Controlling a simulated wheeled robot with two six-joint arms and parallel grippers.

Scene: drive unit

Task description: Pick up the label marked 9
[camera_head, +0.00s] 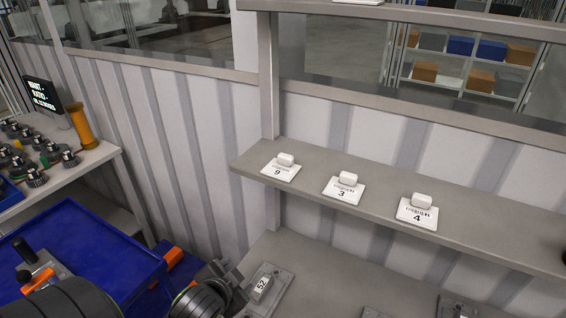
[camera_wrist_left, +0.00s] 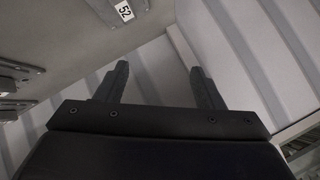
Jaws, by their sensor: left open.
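The label marked 9 (camera_head: 279,172) is a white plate with a white block on top. It lies near the left end of the grey shelf (camera_head: 330,219), beside the labels marked 3 (camera_head: 344,191) and 4 (camera_head: 416,213). My left gripper (camera_head: 226,272) is below and to the left of label 9, under the shelf's height in the head view. In the left wrist view its two dark fingers (camera_wrist_left: 158,88) are apart with nothing between them. Label 9 does not show in the wrist view. My right gripper is not in view.
A lower grey surface holds a part marked 52 (camera_head: 262,286), which also shows in the left wrist view (camera_wrist_left: 124,11). A blue cart (camera_head: 95,262) and a workbench (camera_head: 98,157) with knobs stand at left. A shelf post (camera_head: 268,90) rises beside label 9.

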